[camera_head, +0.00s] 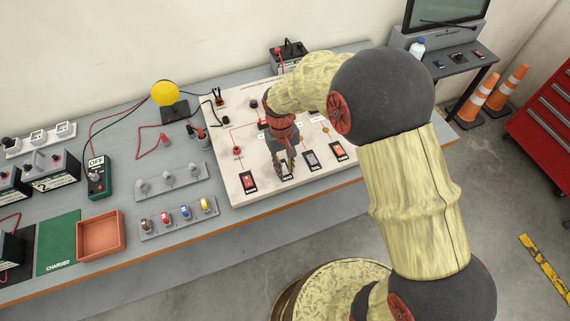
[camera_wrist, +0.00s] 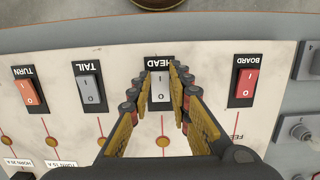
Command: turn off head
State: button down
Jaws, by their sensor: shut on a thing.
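The HEAD switch (camera_wrist: 160,92) is a pale rocker in a black frame on the white panel, with its label partly covered. My gripper (camera_wrist: 162,70) has one finger on each side of it, shut on the rocker. The finger pads cover the rocker's sides; which way it is pressed I cannot tell. In the head view my gripper (camera_head: 284,170) points down at the panel's front row of switches and hides most of the HEAD switch.
A yellow lamp (camera_head: 165,93), a green OFF box (camera_head: 97,178) and an orange tray (camera_head: 100,235) stand left of the panel.

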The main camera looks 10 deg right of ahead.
jog(key=shift+w+r+g+p, duration=0.1)
jog(key=shift+w+g+p, duration=0.1)
jog(key=shift+g+p, duration=0.45)
jog(key=c, duration=1.6)
grip_release()
jog(key=shift+c, duration=0.2)
jog(key=v, duration=1.2)
jog(key=shift+a, duration=0.3)
